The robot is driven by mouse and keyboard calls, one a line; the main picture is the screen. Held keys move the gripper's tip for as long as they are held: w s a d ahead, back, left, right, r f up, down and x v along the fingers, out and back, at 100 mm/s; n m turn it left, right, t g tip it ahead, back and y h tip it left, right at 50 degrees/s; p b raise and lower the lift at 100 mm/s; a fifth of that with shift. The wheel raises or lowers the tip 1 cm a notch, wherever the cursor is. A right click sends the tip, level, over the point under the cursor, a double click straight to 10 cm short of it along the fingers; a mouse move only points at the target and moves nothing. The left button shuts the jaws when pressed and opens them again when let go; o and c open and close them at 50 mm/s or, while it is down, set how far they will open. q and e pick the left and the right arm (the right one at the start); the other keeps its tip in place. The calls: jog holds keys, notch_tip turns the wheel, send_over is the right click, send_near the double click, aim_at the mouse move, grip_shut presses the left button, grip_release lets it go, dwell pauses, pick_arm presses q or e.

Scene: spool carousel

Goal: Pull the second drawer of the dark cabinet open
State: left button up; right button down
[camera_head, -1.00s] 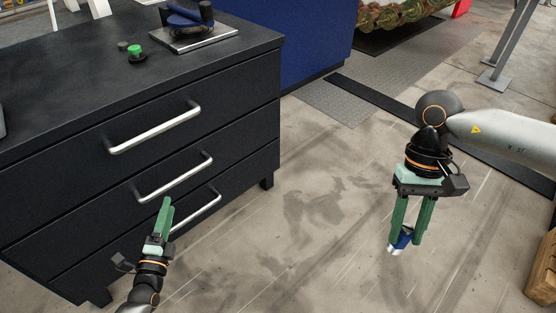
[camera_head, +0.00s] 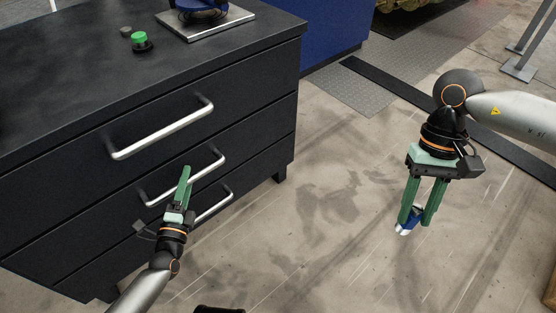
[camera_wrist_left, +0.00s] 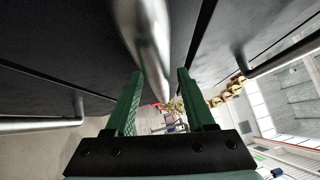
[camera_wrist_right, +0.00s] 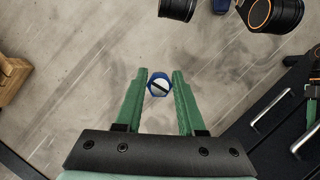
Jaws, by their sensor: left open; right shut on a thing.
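The dark cabinet (camera_head: 60,185) has three drawers with silver bar handles, and all look shut. The second drawer's handle (camera_head: 208,170) is the middle one. My left gripper (camera_head: 185,176) is open in front of it, its fingers overlapping the bar in the head view. In the left wrist view a silver bar (camera_wrist_left: 152,40) runs lengthwise between the open fingers (camera_wrist_left: 158,75); I cannot tell whether they touch it. My right gripper (camera_head: 414,218) is shut on a small blue and white object (camera_head: 405,228), over the floor right of the cabinet. It also shows in the right wrist view (camera_wrist_right: 159,85).
The top handle (camera_head: 163,134) and bottom handle (camera_head: 215,206) lie close above and below the left gripper. A green button (camera_head: 140,39) and a metal plate (camera_head: 205,25) sit on the cabinet top. Open floor (camera_head: 320,220) lies to the right.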

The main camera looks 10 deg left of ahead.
pick_arm(q)
jog(key=shift+c, duration=0.2)
grip_shut()
dwell(0.3)
dwell(0.9)
